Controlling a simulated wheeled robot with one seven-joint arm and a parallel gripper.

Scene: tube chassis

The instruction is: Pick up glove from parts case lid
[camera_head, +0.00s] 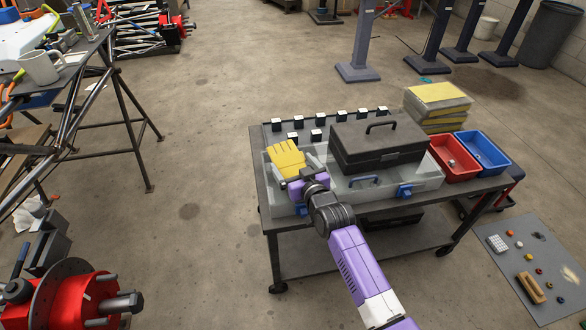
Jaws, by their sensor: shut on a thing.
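The yellow glove (286,158) is at the left end of the clear parts case lid (335,187), on the wheeled cart. My gripper (298,181) is at the glove's near edge and shut on it. The fingertips are small and partly hidden by my wrist. I cannot tell whether the glove lies on the lid or hangs just above it. The case has blue latches and a blue handle along its near side.
A black toolbox (378,148) stands right of the glove. A red bin (453,160), a blue bin (485,150) and stacked yellow-topped pads (440,95) are at the cart's right. Several small black-and-white blocks line its back.

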